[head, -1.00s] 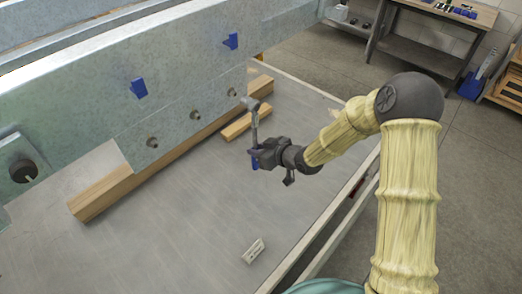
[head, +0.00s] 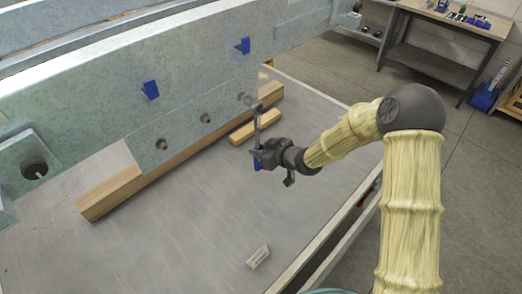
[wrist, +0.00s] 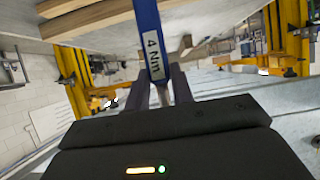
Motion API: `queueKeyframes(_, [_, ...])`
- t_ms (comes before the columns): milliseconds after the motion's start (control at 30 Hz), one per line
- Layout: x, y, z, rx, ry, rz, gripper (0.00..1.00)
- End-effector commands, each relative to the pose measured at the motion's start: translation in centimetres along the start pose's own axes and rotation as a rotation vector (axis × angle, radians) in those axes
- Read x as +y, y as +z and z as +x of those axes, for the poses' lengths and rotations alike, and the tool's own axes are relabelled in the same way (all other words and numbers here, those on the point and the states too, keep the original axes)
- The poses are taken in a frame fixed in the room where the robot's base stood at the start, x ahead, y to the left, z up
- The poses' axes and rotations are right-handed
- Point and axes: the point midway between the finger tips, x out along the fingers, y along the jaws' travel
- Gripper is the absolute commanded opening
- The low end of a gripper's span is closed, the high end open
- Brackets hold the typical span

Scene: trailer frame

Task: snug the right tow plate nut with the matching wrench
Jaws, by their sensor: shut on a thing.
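The tow plate (head: 180,135) is a grey galvanised plate on the big beam, with a row of three nuts. In the wrist view the blue wrench handle (wrist: 150,35) reads "4 Nm" between my fingers.
The middle nut (head: 205,118) and left nut (head: 161,143) are uncovered. Two blue clips (head: 150,90) sit on the beam above. A long timber (head: 110,196) and a short wood block (head: 255,127) lie on the table below. A small label (head: 258,257) lies in front; the table between is clear.

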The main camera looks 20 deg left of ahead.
Motion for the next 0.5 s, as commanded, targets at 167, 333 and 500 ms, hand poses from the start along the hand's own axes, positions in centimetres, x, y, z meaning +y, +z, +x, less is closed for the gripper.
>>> queueKeyframes(167, [0.02, -0.35, 0.39, 0.004, 0.001, -0.001, 0.00])
queueKeyframes(333, [0.03, -0.53, 0.74, 0.003, 0.001, -0.001, 0.00])
queueKeyframes(500, [0.01, -0.71, 1.08, 0.003, 0.000, -0.001, 0.00])
